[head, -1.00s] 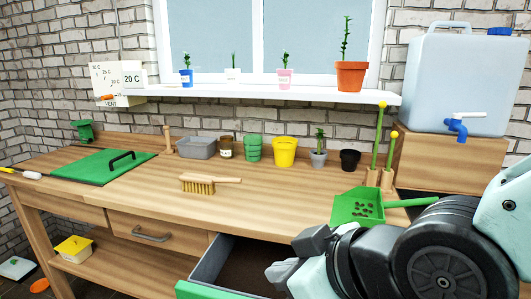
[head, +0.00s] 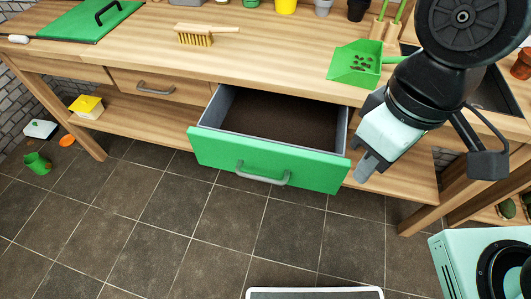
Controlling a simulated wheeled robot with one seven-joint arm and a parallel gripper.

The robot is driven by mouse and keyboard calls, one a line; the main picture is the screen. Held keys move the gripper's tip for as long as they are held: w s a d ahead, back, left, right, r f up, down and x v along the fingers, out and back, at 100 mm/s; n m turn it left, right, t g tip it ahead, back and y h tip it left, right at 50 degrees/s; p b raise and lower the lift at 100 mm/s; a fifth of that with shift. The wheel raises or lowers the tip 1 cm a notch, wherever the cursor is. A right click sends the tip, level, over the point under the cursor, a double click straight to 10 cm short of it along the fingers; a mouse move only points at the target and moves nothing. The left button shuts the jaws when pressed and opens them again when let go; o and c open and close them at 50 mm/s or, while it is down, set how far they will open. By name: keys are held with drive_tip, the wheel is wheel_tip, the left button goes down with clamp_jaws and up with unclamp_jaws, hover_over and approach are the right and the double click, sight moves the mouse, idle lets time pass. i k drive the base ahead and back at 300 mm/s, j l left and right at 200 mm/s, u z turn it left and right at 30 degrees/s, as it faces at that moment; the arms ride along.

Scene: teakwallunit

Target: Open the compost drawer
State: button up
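The compost drawer has a green front (head: 215,152) with a grey bar handle (head: 262,176), and it stands pulled out from the bench. Dark brown compost (head: 285,118) covers its inside.
A closed wooden drawer (head: 160,88) is left of the open one. On the bench (head: 135,45) lie a brush (head: 205,36) and a green scoop (head: 356,66) with dark bits. The tiled floor in front is clear.

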sight(273, 138)
drive_tip(key=j+z, duration=0.15)
drive_tip(key=z, duration=0.3)
drive_tip(key=j+z, duration=0.15)
drive_tip(key=z, duration=0.3)
drive_tip(key=j+z, duration=0.1)
drive_tip(key=z, duration=0.35)
drive_tip(key=k+j+z, duration=0.75)
drive_tip(key=k+j, duration=0.45)
drive_tip(key=k, duration=0.1)
